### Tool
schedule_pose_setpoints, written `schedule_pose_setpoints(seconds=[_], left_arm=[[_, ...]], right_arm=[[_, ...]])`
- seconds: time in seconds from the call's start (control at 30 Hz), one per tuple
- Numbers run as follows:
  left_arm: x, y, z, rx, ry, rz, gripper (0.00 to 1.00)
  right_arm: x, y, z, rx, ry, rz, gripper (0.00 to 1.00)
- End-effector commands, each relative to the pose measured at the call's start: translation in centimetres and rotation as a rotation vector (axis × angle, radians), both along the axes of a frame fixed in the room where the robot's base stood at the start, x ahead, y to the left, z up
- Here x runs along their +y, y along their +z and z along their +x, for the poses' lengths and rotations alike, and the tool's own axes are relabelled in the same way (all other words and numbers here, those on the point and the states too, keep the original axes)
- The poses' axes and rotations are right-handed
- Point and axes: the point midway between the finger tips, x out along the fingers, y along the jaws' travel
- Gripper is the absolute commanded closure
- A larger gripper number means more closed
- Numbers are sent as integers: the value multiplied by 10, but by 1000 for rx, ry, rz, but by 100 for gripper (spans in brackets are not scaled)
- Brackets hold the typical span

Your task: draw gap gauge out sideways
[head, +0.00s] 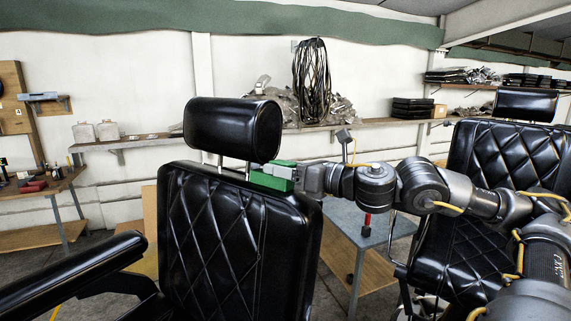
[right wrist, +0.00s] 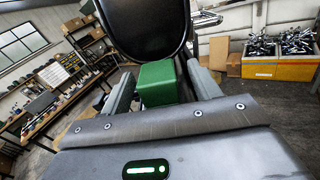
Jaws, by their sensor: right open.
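The gap gauge is a green block (head: 272,178) at the top right edge of the black quilted backrest (head: 235,235), below the black headrest (head: 232,128). A thin grey part shows at its left end, near the headrest posts. My right gripper (head: 300,177) reaches in from the right, at the block's right end. In the right wrist view the green block (right wrist: 158,84) lies between the two spread fingers (right wrist: 162,90). A gap seems to show beside the block, so the jaws are not closed on it. My left gripper is not in view.
A black armrest (head: 75,275) extends at the lower left. A second black chair (head: 500,175) stands at the right. A small grey table (head: 365,222) stands behind my right arm. Shelves (head: 120,143) line the back wall.

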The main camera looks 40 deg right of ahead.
Motion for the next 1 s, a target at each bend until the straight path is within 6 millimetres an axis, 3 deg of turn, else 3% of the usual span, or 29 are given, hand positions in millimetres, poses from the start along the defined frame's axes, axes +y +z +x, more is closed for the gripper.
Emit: schedule_pose_setpoints(seconds=[0.5,0.87,0.9,1.0], left_arm=[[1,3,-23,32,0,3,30],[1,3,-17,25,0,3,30],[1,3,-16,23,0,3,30],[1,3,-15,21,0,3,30]], right_arm=[[3,1,5,-5,-3,4,38],[2,0,4,-2,-6,4,85],[2,0,4,-2,-6,4,66],[1,0,4,-2,-7,4,80]])
